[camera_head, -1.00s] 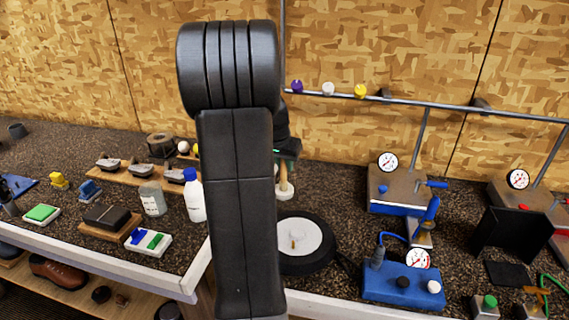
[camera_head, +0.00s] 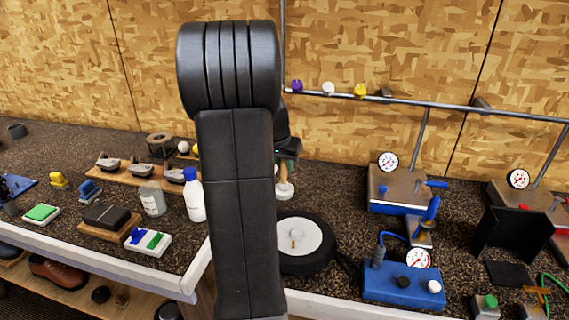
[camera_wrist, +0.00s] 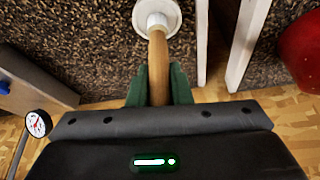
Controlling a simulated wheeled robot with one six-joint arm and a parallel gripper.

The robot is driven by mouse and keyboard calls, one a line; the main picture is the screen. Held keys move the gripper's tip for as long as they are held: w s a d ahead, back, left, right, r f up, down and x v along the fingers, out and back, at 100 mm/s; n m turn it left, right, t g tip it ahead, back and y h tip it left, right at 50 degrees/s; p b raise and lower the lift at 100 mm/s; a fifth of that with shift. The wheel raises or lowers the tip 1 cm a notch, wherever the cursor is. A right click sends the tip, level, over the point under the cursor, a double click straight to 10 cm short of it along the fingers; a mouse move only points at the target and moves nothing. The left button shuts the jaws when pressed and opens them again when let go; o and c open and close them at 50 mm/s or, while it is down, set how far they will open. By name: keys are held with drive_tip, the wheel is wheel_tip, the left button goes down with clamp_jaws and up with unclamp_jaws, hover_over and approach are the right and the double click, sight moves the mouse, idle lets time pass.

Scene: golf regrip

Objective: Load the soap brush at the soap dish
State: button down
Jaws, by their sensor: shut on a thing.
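The soap brush shows as a tan wooden handle (camera_wrist: 158,50) in the wrist view. My gripper (camera_wrist: 159,75) has green fingers, one on each side of the handle, and is shut on it. At the handle's far end is a round white piece (camera_wrist: 156,16), with a smaller white part inside its rim; I cannot tell how much is brush head and how much is soap dish. In the head view the white piece (camera_head: 285,190) sits low on the counter, just right of my arm. My gripper there is partly hidden behind my arm.
A black round device with a white disc (camera_head: 298,237) stands in front of the white piece. A white bottle with a blue cap (camera_head: 195,198) stands left of my arm. A blue box with a gauge (camera_head: 400,284) is at right. A red rounded thing (camera_wrist: 302,48) shows in the wrist view.

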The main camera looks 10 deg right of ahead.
drive_tip(key=shift+r+p, duration=2.45)
drive_tip(key=shift+r, duration=1.05)
drive_tip(key=shift+f, duration=0.1)
